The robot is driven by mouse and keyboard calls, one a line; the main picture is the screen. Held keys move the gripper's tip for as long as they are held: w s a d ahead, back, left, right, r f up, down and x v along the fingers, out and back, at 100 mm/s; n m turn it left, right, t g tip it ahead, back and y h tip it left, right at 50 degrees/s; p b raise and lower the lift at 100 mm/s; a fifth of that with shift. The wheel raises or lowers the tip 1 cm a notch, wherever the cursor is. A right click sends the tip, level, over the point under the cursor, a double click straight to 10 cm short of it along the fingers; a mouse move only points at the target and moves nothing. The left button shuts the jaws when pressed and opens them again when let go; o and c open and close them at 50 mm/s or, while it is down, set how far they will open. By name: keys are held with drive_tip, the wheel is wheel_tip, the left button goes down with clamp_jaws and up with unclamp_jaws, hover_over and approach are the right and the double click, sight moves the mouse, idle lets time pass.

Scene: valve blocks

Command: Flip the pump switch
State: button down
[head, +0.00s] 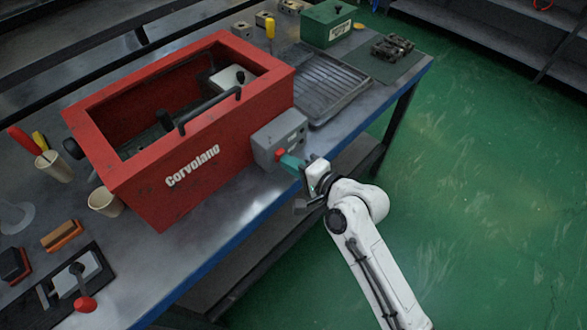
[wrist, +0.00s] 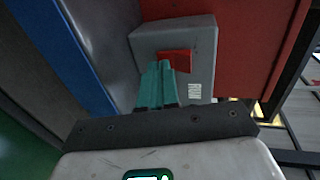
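The pump switch is a red rocker (head: 280,154) on the front of a grey control box (head: 287,131). The box is fixed to the right end of a red tank (head: 238,128) lettered "Corvolano". In the wrist view the red switch (wrist: 178,60) shows just beyond my fingertips, on the grey box (wrist: 200,40). My gripper (head: 287,161) has teal fingers pointing at the switch. In the wrist view the fingers (wrist: 159,66) lie side by side with nothing between them. They overlap the switch's lower left part, so I cannot tell whether they touch it.
The tank stands on a metal bench with a blue front edge (head: 232,236). A black ribbed tray (head: 325,85) and a green box (head: 327,24) are behind the control box. Cups and tools lie at left. The green floor (head: 480,190) at right is clear.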

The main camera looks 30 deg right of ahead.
drive_tip(key=f+t+b, duration=0.1)
drive_tip(key=b, duration=0.2)
drive_tip(key=shift+w, duration=0.2)
drive_tip(key=shift+a+t+y+b, duration=0.1)
drive_tip(key=shift+t+y+b, duration=0.4)
drive_tip(key=shift+b, duration=0.6)
drive_tip(key=shift+w+r, duration=0.1)
drive_tip(key=shift+a, duration=0.1)
